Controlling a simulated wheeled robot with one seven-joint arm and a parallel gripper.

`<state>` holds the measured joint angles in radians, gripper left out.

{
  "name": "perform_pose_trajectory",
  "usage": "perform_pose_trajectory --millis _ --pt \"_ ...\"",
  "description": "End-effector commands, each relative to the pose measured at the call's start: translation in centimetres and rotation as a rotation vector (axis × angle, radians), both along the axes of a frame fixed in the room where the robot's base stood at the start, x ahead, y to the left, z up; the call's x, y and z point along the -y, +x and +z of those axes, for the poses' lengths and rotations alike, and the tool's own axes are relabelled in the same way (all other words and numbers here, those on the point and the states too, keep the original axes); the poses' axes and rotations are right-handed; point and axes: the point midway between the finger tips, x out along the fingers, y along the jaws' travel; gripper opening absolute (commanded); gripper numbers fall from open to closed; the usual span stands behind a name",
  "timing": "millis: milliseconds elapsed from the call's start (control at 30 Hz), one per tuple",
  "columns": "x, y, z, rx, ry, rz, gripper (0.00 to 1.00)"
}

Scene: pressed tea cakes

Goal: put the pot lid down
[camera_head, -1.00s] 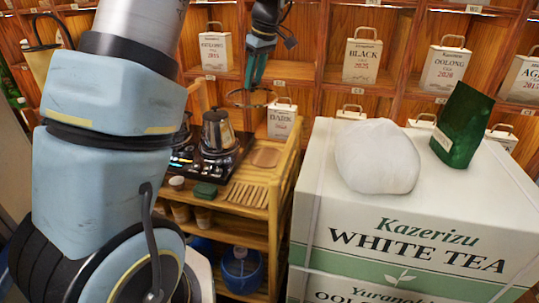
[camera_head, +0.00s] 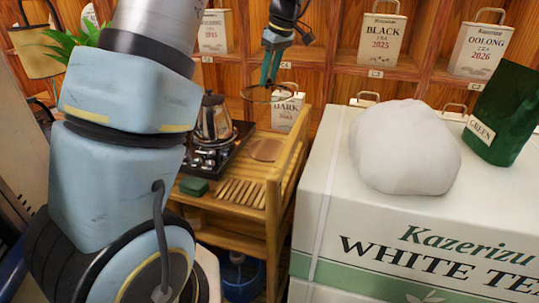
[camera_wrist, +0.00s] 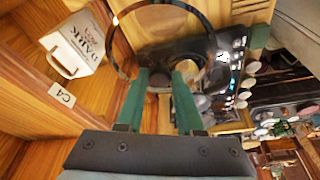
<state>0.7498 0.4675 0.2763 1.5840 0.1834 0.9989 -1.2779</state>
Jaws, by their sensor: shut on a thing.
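My gripper (camera_head: 271,82) hangs above the wooden tea cart (camera_head: 287,170), near its back. It is shut on the pot lid (camera_head: 252,99), a see-through round lid with a dark rim, held roughly level in the air. In the wrist view the green fingers of my gripper (camera_wrist: 162,92) close at the near part of the lid (camera_wrist: 115,50), whose rim arcs beyond the fingertips. The knob is hard to make out. A metal kettle (camera_head: 213,119) stands on a dark stove unit on the cart, left of the lid.
A round wooden board (camera_head: 266,150) and a slatted wooden rest (camera_head: 241,193) lie on the cart top, with a small green block (camera_head: 194,186). A White Tea box (camera_head: 340,215) stands right, bearing a white lump (camera_head: 405,150) and a green bag (camera_head: 503,115). Shelves with paper bags stand behind.

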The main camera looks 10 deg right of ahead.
Motion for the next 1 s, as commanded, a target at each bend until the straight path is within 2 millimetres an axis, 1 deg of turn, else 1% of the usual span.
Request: perform_pose_trajectory --millis 33,167,267,600,700,800,933,1000 --pt "0.0 0.0 -0.9 0.000 0.000 0.000 0.00" --pt "0.0 0.0 -1.5 -0.001 0.001 0.000 0.00" --pt "0.0 0.0 -2.8 -0.003 0.002 0.000 0.00" --pt "-0.1 -0.1 -11.1 -0.004 0.004 0.000 0.00" --pt "-0.1 -0.1 -13.0 -0.004 0.003 -0.001 0.00" --pt "0.0 0.0 -14.1 -0.001 0.001 0.000 0.00" --pt "0.0 0.0 -15.0 0.001 0.001 0.000 0.00" --pt "-0.1 0.0 -15.9 -0.002 0.003 -0.001 0.00"
